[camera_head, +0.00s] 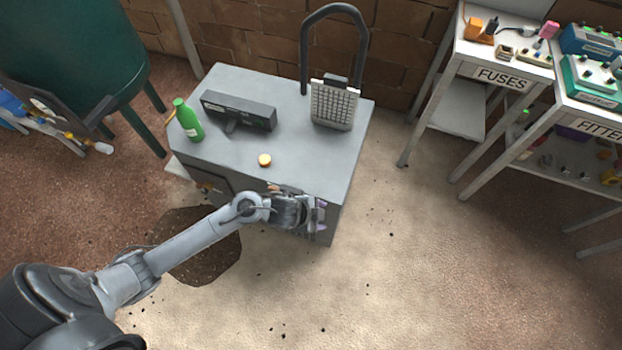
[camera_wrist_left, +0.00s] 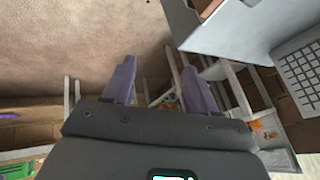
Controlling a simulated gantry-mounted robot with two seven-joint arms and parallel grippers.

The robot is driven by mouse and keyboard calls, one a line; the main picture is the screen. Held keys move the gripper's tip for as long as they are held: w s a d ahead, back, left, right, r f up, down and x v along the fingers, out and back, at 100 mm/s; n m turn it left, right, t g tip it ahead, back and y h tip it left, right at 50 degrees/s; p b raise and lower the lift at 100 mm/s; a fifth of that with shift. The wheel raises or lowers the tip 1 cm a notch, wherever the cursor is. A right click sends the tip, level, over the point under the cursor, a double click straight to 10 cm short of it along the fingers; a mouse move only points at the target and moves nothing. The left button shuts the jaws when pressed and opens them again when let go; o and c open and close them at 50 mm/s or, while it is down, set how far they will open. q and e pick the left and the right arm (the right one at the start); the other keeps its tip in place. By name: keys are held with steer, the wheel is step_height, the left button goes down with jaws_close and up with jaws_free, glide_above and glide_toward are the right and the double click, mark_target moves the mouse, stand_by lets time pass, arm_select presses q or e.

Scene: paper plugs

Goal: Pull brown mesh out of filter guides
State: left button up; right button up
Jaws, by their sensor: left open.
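A grey cabinet (camera_head: 225,85) stands near the brick wall. My left arm comes in from the left, and my left gripper (camera_head: 319,212) is at the cabinet's front right corner, just in front of it. In the left wrist view the gripper (camera_wrist_left: 158,70) has its two purple fingers apart with nothing between them. A brown patch (camera_wrist_left: 208,6) shows at the cabinet's edge at the top of that view; I cannot tell if it is the brown mesh. The filter guides are not clearly seen. My arm covers part of the cabinet front. My right gripper is not in view.
Benches labelled FUSES (camera_head: 503,77) and FITTE… stand at right. The floor right of the cabinet is open.

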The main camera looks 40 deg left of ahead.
mark_target(290, 189)
arm_select(q)
steer(key=w+a+r+m+g+p, duration=0.1)
steer(key=a, duration=0.4)
steer(key=w+a+r+m+g+h+p, duration=0.1)
steer(key=a+g, duration=0.1)
steer(key=a, duration=0.4)
steer(key=a+r+g+p, duration=0.1)
steer(key=a, duration=0.4)
steer(key=shift+w+a+r+m+g, duration=0.3)
steer(key=shift+w+a+r+m, duration=0.05)
steer(key=shift+w+m, duration=0.05)
steer(key=shift+h, duration=0.3)
steer(key=b+x, duration=0.1)
steer(key=x, duration=0.3)
steer(key=b+x, duration=0.1)
steer(key=x, duration=0.3)
steer(key=shift+s+f, duration=0.2)
steer(key=shift+f, duration=0.2)
steer(key=shift+b+x, duration=0.35)
steer(key=shift+x, duration=0.5)
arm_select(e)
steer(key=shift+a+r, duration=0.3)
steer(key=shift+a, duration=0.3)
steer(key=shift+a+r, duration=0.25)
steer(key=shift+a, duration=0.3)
arm_select(q)
jaws_close()
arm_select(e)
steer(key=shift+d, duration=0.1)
